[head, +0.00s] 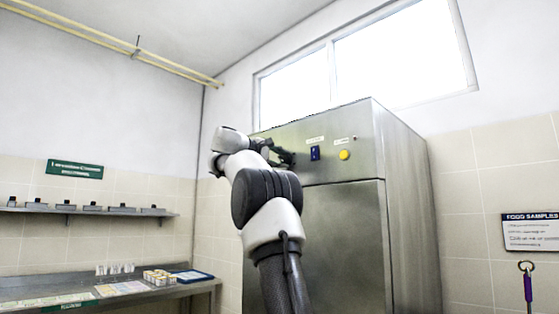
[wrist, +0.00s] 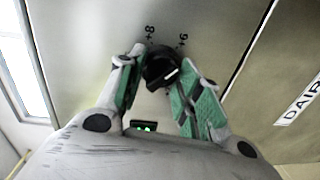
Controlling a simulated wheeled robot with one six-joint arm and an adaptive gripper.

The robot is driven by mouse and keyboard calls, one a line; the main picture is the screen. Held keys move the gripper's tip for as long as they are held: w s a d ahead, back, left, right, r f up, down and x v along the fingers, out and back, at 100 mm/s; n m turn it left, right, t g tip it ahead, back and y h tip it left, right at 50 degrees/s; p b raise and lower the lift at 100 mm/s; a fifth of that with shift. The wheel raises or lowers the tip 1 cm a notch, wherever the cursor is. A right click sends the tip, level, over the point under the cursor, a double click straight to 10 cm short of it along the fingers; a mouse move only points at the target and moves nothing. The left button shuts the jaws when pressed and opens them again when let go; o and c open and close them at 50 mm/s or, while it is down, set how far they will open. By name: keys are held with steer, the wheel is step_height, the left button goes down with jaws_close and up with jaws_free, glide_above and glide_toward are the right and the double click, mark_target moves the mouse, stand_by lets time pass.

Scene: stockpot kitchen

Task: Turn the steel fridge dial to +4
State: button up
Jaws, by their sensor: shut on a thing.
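The steel fridge (head: 340,230) stands in front of me, and my arm reaches to its upper panel. In the wrist view, a round black dial (wrist: 160,62) with a white pointer mark sits on the steel panel. My gripper (wrist: 161,70) is shut on the dial, one green-padded finger on each side. The markings +8 (wrist: 150,33) and +6 (wrist: 183,40) show beyond the dial. The white mark is on the dial's right side in the picture; I cannot tell which number it points to.
A blue switch (head: 315,153) and a yellow button (head: 344,155) are on the panel, right of my gripper. A steel counter (head: 205,286) and shelf (head: 90,212) are at left.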

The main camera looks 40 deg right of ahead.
steer(key=m, duration=0.5)
steer(key=shift+s, duration=0.1)
steer(key=shift+s+m+t, duration=0.1)
steer(key=shift+m+t, duration=0.4)
steer(key=shift+m, duration=1.6)
steer(key=o, duration=1)
steer(key=shift+o, duration=0.2)
steer(key=s+a, duration=0.1)
steer(key=a, duration=1.1)
steer(key=shift+s+r, duration=0.2)
steer(key=shift+r, duration=0.25)
